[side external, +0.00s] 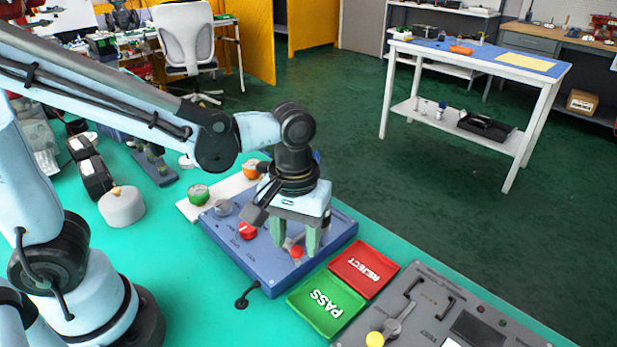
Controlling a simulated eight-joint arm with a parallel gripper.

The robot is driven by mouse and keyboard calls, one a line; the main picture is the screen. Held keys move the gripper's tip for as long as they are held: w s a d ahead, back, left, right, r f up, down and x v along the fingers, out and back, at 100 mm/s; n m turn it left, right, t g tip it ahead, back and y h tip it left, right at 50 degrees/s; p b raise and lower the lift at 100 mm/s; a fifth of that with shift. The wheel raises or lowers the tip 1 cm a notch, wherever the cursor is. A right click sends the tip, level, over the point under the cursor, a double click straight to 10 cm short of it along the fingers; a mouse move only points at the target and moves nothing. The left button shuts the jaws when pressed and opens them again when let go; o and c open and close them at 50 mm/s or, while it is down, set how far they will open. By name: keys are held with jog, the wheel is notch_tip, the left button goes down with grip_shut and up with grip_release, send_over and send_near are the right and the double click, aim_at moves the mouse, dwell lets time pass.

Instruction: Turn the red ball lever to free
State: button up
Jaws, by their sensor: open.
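A blue valve positioner box (236,262) lies on the green bench. The red ball (297,252) of the lever shows near the box's front right part, with a bit of grey lever arm behind it. My gripper (295,238) points down over the lever, its green fingertips apart on either side of it. The ball shows just in front of and between the fingertips; I cannot tell whether they touch the lever. My gripper hides much of the lever and any position labels by it.
A red knob (247,231) and a grey knob (222,207) are on the box's left side. Gauges, one green-rimmed (198,194), stand behind. Green PASS (325,304) and red REJECT (363,269) trays lie right of the box, before a grey panel (432,320) with a yellow-ball lever (375,339).

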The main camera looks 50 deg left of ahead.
jog(key=shift+f, duration=1.05)
grip_shut()
